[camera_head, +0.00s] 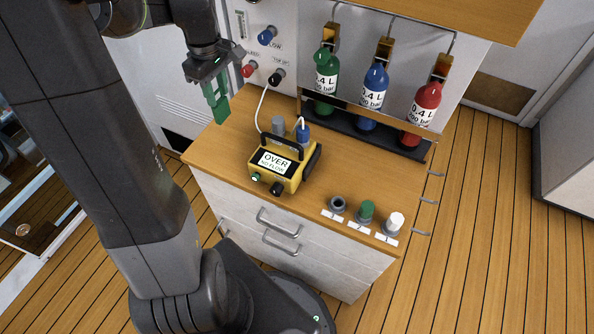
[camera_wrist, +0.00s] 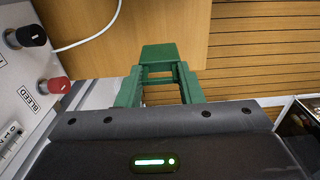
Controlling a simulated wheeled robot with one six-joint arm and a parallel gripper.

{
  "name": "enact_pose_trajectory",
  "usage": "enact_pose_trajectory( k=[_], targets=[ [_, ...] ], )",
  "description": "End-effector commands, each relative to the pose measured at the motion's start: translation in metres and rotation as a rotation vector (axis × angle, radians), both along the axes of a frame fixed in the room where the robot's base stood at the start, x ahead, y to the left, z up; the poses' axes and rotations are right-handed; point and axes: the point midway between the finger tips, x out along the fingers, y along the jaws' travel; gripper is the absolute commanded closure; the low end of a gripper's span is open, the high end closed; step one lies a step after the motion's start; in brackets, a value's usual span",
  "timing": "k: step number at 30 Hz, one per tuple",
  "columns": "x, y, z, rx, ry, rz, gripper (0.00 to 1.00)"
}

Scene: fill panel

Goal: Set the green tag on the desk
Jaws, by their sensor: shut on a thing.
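My gripper (camera_head: 214,92) is at the upper left of the head view, beside the panel and above the left end of the desk. It is shut on the green tag (camera_wrist: 158,54), a small green block at the fingertips in the wrist view. The fingers look green too, so the tag's edges are hard to tell from them. The tag is held off the desk; no contact with the wood shows. The desk (camera_head: 235,129) has a bare wooden top at its left end.
A yellow meter (camera_head: 277,172) reading OVER with a white hose stands mid-desk. Green (camera_head: 326,80), blue (camera_head: 373,90) and red (camera_head: 425,105) bottles stand in a rack behind. Several small fittings (camera_head: 365,210) line the front right edge. Panel knobs (camera_head: 267,36) are close to my gripper.

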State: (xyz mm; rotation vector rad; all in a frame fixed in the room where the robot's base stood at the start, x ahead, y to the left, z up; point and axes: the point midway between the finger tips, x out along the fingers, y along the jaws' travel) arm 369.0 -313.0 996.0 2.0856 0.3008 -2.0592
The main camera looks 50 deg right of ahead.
Motion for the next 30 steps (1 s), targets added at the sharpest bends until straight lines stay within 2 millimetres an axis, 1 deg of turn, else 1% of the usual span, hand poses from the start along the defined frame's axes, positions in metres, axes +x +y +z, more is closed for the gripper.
enact_pose_trajectory(
  k=[1, 8, 11, 18, 23, 27, 30],
  targets=[
    [0.0, 0.0, -0.006, -0.001, -0.003, 0.0, 1.0],
    [0.0, 0.0, 0.001, 0.005, -0.001, 0.0, 1.0],
    [-0.001, 0.0, -0.004, 0.008, 0.003, 0.0, 1.0],
    [-0.001, 0.001, -0.047, 0.01, 0.005, 0.0, 1.0],
    [0.0, 0.0, -0.062, 0.008, 0.002, 0.0, 1.0],
    [-0.001, 0.001, -0.082, 0.01, 0.006, 0.0, 1.0],
    [-0.001, 0.001, -0.093, 0.008, 0.003, 0.0, 1.0]
  ],
)
